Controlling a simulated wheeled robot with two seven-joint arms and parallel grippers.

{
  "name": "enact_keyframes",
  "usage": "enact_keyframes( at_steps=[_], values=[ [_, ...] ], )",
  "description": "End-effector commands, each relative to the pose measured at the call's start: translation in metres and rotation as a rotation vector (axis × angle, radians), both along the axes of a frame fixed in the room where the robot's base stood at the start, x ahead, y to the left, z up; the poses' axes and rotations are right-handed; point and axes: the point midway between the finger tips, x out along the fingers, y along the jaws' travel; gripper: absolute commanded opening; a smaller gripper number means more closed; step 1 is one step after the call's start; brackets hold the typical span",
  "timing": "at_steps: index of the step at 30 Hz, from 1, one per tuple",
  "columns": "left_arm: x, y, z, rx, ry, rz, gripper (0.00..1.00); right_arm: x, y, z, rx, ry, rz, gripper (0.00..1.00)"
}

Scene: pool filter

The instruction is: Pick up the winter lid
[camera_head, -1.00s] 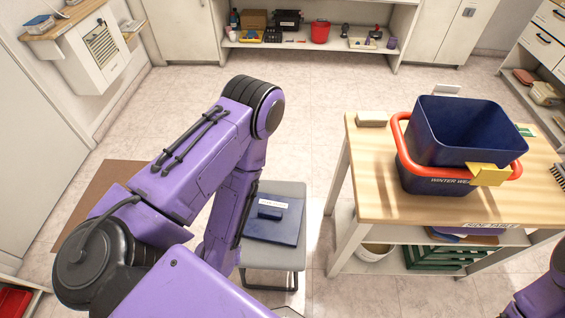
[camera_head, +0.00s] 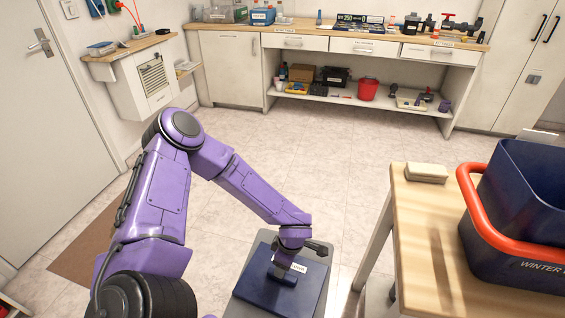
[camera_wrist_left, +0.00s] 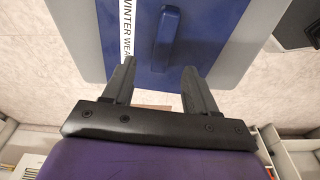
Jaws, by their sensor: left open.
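The winter lid (camera_head: 304,294) is a flat dark blue square with a raised bar handle and a white label. It lies on a grey stool (camera_head: 238,307) near the bottom of the head view. In the left wrist view the lid (camera_wrist_left: 215,30) shows with its handle (camera_wrist_left: 166,40) upright in the picture, just beyond my fingertips. My left gripper (camera_wrist_left: 158,68) is open and empty, its two fingers pointing at the handle's near end from either side. In the head view my left gripper (camera_head: 285,266) is over the lid, partly covering the handle. My right gripper is out of view.
A wooden side table (camera_head: 425,240) stands to the right, with a blue bin (camera_head: 525,200) with a red handle and a pale block (camera_head: 426,173) on it. A workbench (camera_head: 300,42) with shelves lines the back wall. The floor between is clear.

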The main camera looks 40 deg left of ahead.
Motion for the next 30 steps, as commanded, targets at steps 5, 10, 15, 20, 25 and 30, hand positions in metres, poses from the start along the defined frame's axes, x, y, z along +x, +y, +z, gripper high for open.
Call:
enact_keyframes(
  at_steps=[5, 10, 15, 20, 25, 30],
  values=[
    [-0.003, 0.000, -0.026, 0.002, 0.004, -0.002, 0.57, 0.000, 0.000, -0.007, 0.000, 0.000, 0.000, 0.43],
    [-0.004, 0.000, -0.055, 0.002, 0.004, 0.000, 0.57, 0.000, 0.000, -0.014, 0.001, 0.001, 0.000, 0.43],
    [-0.004, 0.001, -0.062, 0.001, 0.000, -0.001, 0.57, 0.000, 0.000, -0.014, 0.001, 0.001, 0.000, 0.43],
    [-0.004, 0.001, -0.061, 0.001, 0.000, -0.001, 0.48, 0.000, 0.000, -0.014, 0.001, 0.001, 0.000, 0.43],
    [-0.004, 0.001, -0.061, 0.001, 0.000, -0.001, 0.00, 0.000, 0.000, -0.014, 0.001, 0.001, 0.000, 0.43],
    [-0.004, 0.001, -0.061, 0.001, 0.000, -0.001, 0.00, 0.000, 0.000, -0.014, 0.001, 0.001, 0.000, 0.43]
  ],
)
